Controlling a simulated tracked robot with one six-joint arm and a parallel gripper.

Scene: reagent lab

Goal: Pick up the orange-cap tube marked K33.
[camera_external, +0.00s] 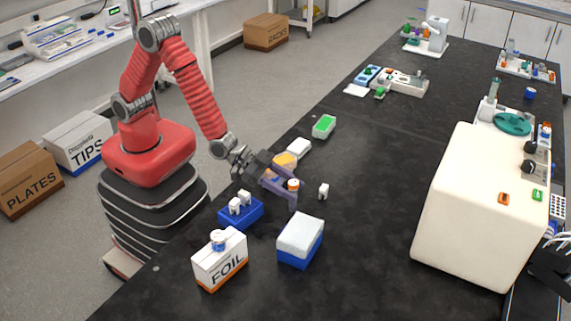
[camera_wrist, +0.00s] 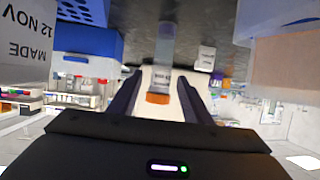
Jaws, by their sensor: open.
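The orange-cap tube shows in the wrist view (camera_wrist: 165,55), clear-bodied, with its orange cap (camera_wrist: 158,98) toward me and a pale label too small to read. This view looks upside down. The tube is between the two dark fingers of my gripper (camera_wrist: 160,85), with a gap on each side. My gripper is open and I see no contact with the tube. The marking K33 cannot be read.
A small white-topped item (camera_external: 323,190) stands just right of my gripper. A blue rack (camera_external: 240,212), a white-and-blue box (camera_external: 300,240) and a FOIL box (camera_external: 220,262) stand in front. Yellow (camera_external: 285,160) and white (camera_external: 299,147) items lie behind.

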